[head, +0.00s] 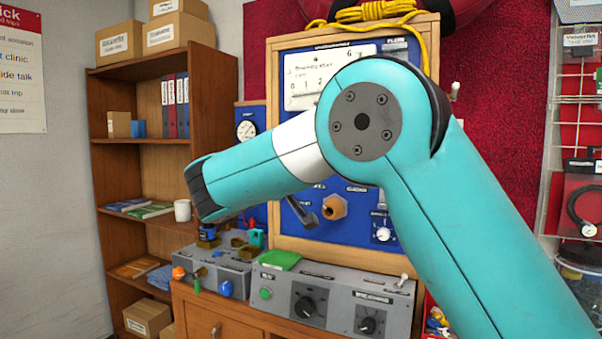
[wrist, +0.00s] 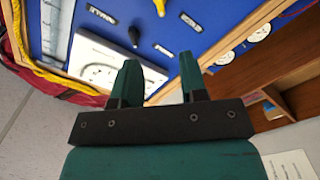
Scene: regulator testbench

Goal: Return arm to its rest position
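My teal arm fills the middle and right of the head view, bent at a large elbow joint in front of the blue test panel (head: 352,229). My gripper (wrist: 160,75) shows in the wrist view with its two dark teal fingers apart and nothing between them. The panel (wrist: 110,22) appears beyond the fingers, tilted and apart from them as far as I can tell. In the head view I cannot make out the fingers clearly; the forearm hides part of the panel.
A grey control box (head: 332,302) with knobs and a green block (head: 281,260) stands below the panel. Another grey box (head: 213,268) with coloured knobs is to its left. A wooden bookshelf (head: 205,65) stands at the left. Yellow rope (head: 372,12) lies over the panel's top. A wire rack is at right.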

